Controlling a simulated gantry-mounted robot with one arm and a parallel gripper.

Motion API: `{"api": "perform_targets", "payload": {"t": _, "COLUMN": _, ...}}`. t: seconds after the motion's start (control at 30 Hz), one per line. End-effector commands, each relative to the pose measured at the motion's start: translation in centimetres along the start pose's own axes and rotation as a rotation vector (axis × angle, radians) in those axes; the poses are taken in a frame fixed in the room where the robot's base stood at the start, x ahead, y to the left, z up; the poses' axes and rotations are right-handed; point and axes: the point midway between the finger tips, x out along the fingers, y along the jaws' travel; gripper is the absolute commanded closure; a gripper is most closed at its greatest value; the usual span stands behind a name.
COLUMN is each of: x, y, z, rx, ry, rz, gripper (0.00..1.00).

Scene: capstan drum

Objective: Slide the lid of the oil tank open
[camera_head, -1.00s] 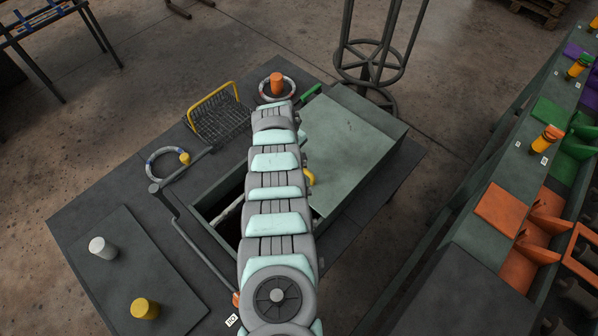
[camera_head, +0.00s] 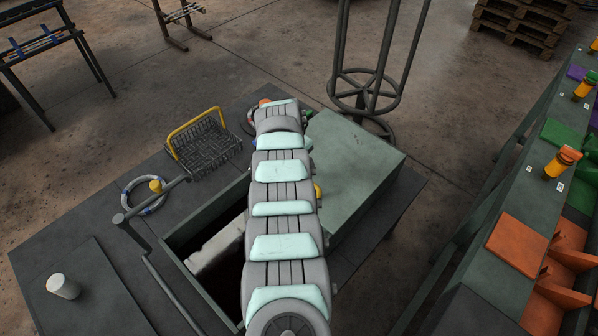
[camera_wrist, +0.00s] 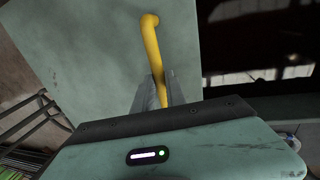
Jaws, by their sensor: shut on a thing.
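The oil tank (camera_head: 187,229) is a dark green box on the work deck. Its green lid (camera_head: 355,150) covers the right part, and the left part is open and dark inside, with a pale bar showing. A yellow handle (camera_wrist: 152,45) stands on the lid; only a bit of it shows beside my arm in the head view (camera_head: 318,191). My gripper (camera_wrist: 160,92) is shut on the handle, its fingers on either side of the bar in the wrist view. In the head view, my arm hides the gripper and part of the opening.
A wire basket (camera_head: 205,148) with a yellow handle and a ring (camera_head: 144,194) lie left of the tank. A white cylinder (camera_head: 63,286) stands at lower left. A round metal frame (camera_head: 368,85) stands behind the tank. A bench with orange trays (camera_head: 520,245) runs along the right.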

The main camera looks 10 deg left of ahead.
Motion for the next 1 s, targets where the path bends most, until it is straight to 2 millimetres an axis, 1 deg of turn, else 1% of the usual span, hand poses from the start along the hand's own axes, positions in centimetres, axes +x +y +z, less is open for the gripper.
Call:
{"api": "perform_targets", "payload": {"t": 0.4, "x": -0.12, "y": 0.17, "z": 0.02, "rx": 0.001, "ry": 0.000, "rz": 0.003, "gripper": 1.00}}
{"api": "perform_targets", "payload": {"t": 0.43, "x": -0.12, "y": 0.17, "z": 0.02, "rx": 0.001, "ry": 0.000, "rz": 0.003, "gripper": 0.83}}
{"api": "perform_targets", "payload": {"t": 0.67, "x": -0.08, "y": 0.14, "z": 0.04, "rx": 0.001, "ry": 0.000, "rz": 0.002, "gripper": 0.64}}
{"api": "perform_targets", "payload": {"t": 0.7, "x": -0.07, "y": 0.13, "z": 0.04, "rx": 0.001, "ry": 0.000, "rz": 0.002, "gripper": 0.62}}
{"api": "perform_targets", "payload": {"t": 1.0, "x": -0.36, "y": 0.15, "z": 0.07, "rx": 0.002, "ry": 0.000, "rz": 0.001, "gripper": 0.62}}
